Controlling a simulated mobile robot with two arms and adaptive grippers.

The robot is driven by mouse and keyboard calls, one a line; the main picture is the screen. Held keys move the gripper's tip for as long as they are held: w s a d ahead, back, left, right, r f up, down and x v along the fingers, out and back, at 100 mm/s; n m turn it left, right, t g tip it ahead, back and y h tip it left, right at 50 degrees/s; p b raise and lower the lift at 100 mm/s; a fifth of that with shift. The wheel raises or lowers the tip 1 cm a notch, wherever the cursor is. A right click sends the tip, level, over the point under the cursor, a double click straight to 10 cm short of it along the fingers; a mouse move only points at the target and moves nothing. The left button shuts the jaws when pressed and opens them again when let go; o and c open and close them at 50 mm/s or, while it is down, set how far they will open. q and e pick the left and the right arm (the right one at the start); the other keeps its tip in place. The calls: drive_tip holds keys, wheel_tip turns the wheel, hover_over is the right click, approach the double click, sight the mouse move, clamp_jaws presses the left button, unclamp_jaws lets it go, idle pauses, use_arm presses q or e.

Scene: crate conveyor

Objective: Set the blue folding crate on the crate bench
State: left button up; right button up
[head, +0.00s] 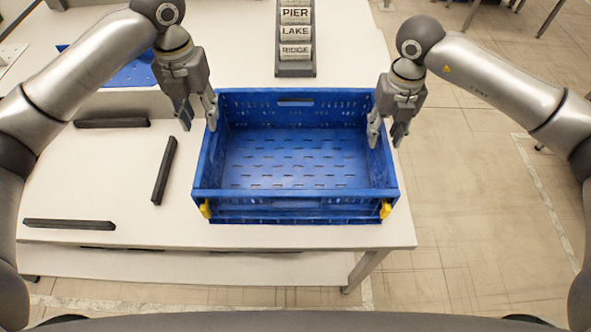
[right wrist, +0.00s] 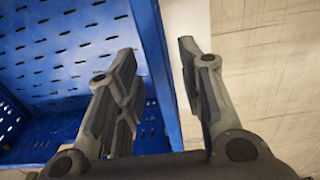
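The blue folding crate (head: 296,205) is unfolded, upright and empty, with yellow latches at its front corners. It appears to stand on the white bench top (head: 130,190), near its right edge. My left gripper (head: 197,112) is at the crate's left wall, fingers apart, one outside and one inside the rim. My right gripper (head: 386,132) is at the right wall, fingers apart on either side of it. In the right wrist view, the right gripper (right wrist: 160,85) shows gaps between its fingers and the blue wall (right wrist: 158,50).
Several black bars lie on the bench left of the crate: a back one (head: 112,122), an upright-running one (head: 163,170) and a front one (head: 70,224). A blue flat panel (head: 135,72) is behind. A labelled rack (head: 295,50) stands behind the crate. Floor is clear at right.

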drive_tip(key=shift+r, duration=2.8)
